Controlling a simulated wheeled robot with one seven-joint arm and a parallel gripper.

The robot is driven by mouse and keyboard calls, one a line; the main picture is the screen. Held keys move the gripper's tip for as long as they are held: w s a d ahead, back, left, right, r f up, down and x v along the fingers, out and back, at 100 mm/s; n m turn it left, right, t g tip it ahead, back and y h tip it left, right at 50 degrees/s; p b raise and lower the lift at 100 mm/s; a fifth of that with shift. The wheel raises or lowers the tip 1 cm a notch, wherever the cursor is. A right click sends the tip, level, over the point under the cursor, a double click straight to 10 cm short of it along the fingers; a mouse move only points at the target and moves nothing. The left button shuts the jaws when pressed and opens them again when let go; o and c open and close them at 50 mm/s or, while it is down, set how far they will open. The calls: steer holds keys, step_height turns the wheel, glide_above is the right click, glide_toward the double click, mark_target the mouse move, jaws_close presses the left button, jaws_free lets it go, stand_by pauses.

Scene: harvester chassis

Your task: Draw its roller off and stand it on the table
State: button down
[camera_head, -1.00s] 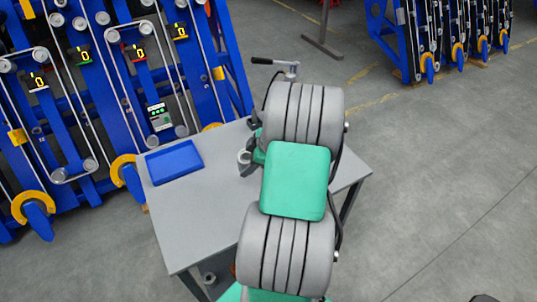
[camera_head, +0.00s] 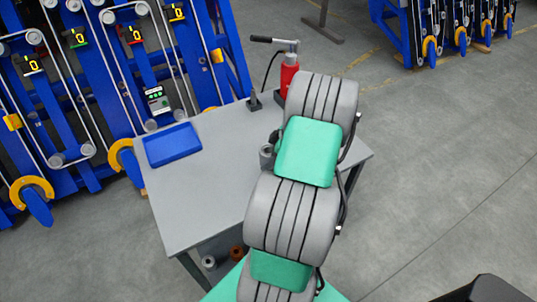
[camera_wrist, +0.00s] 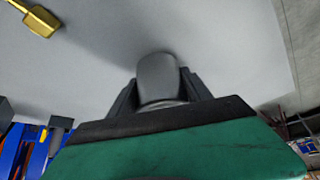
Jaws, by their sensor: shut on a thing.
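My gripper (camera_wrist: 158,88) is shut on a grey, rounded roller (camera_wrist: 157,72), with one dark finger on each side of it in the wrist view. In the head view the roller (camera_head: 267,155) shows beside my arm, over the right part of the grey table (camera_head: 205,205); my arm hides the fingers. Whether the roller's lower end touches the table cannot be told. A small dark stand with an upright pin (camera_head: 254,101) is at the table's back edge.
A blue tray (camera_head: 172,145) lies at the table's left. A red bottle jack (camera_head: 289,80) with a lever stands at the back right. A brass-coloured piece (camera_wrist: 38,17) shows in the wrist view. Blue racks (camera_head: 100,70) stand behind the table. The table's front left is clear.

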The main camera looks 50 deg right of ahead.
steer(key=c, duration=0.8)
jaws_free()
steer(key=o, duration=0.4)
steer(key=shift+f, duration=0.1)
steer(key=b+v, duration=0.1)
steer(key=v, duration=0.7)
